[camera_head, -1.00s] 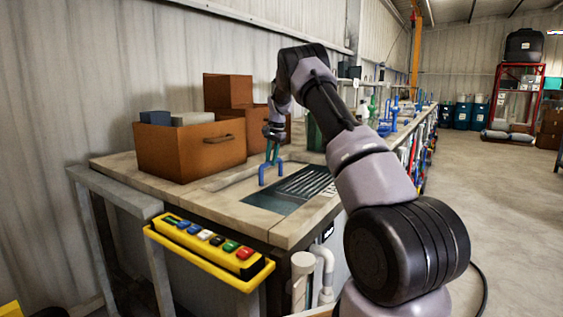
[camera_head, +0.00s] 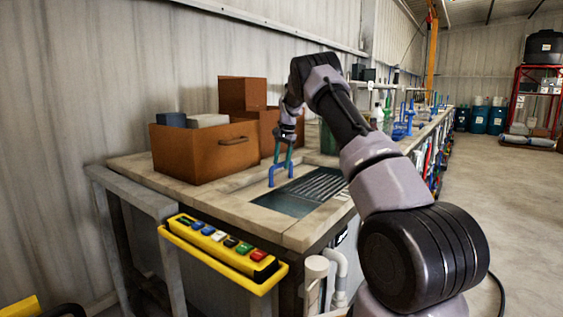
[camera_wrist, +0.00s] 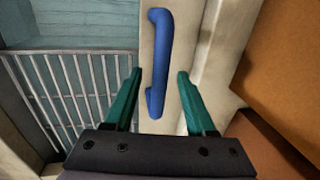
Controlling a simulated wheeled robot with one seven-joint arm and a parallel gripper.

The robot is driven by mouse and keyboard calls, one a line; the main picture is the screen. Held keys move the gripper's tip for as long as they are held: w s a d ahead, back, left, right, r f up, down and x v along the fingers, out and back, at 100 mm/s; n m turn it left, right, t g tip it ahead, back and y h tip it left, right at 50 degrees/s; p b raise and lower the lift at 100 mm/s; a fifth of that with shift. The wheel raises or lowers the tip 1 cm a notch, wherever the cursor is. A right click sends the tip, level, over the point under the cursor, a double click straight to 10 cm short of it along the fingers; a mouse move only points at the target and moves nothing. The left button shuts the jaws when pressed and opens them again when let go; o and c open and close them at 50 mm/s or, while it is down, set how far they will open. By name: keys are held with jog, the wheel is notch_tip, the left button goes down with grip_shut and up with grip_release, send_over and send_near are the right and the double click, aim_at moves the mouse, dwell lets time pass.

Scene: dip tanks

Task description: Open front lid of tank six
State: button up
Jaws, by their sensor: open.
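A blue bar handle (camera_wrist: 158,62) stands on a pale strip (camera_wrist: 178,100) of the tank top in the wrist view. It also shows in the head view (camera_head: 272,179). My gripper (camera_wrist: 160,74) is open, with its teal fingers on either side of the handle and apparent gaps on both sides. In the head view my gripper (camera_head: 284,156) points down at the handle. A dark tank opening with a slatted grate (camera_head: 320,186) lies beside the handle; the grate also shows in the wrist view (camera_wrist: 85,85). I cannot read a tank number.
Brown boxes (camera_head: 205,152) stand behind the handle, close to my gripper's right in the wrist view (camera_wrist: 285,60). A yellow panel with coloured buttons (camera_head: 222,240) hangs at the front. More blue handles (camera_head: 400,130) line the bench further back. The floor at right (camera_head: 510,200) is clear.

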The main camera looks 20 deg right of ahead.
notch_tip(320, 180, up, 11)
jog(key=s+d, duration=0.1)
jog(key=shift+s+d+f, duration=0.15)
jog(key=shift+s+f, duration=0.05)
jog(key=shift+s, duration=0.15)
jog(key=s+a+r+n+t+y, duration=0.1)
jog(key=s+a+r, duration=0.1)
jog(key=s+r, duration=0.85)
jog(key=s+a+r+n+t, duration=0.15)
jog(key=s+r, duration=0.55)
jog(key=s, duration=0.7)
jog(key=s+a+f+n+t, duration=0.1)
jog(key=s+a+f+n, duration=0.1)
jog(key=s, duration=1.1)
jog(key=s+a+f+n+t, duration=0.1)
jog(key=s+f, duration=0.4)
jog(key=s, duration=0.8)
jog(key=shift+a+n+t, duration=0.35)
jog(key=shift+t, duration=0.1)
jog(key=shift+f, duration=0.1)
